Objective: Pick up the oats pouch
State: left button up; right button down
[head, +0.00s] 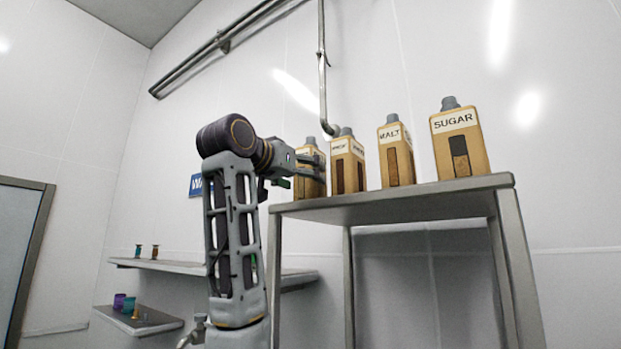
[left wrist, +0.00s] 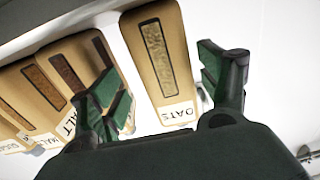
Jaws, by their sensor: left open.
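The oats pouch (head: 315,186) is tan with a grey cap and stands at the left end of the grey table, partly hidden behind my left gripper (head: 298,170). There my left gripper (left wrist: 163,85) is open, with a green-padded finger on each side of the pouch. A gap shows between the pouch and the right-hand finger; whether the other finger touches is unclear. My right gripper is not in view.
On the table (head: 400,205), another tan pouch (head: 347,165) stands close right of the oats, followed by malt (head: 396,155) and sugar (head: 460,145). A pipe (head: 323,75) hangs behind. Wall shelves (head: 185,266) at lower left hold small cups.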

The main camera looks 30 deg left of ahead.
pick_arm(q)
jog(key=shift+w+a+f+p, duration=0.1)
jog(key=shift+w+p, duration=0.35)
jog(key=shift+w, duration=0.3)
jog(key=shift+w+a+f+p, duration=0.1)
jog(key=shift+w+p, duration=0.35)
jog(key=shift+w, duration=0.25)
jog(key=shift+w+d+f+p, duration=0.1)
jog(key=shift+w+p, duration=0.4)
jog(key=shift+w, duration=0.7)
jog(key=c, duration=1.5)
jog(key=shift+r, duration=0.2)
jog(key=shift+c, duration=0.2)
jog(key=shift+r, duration=4.8)
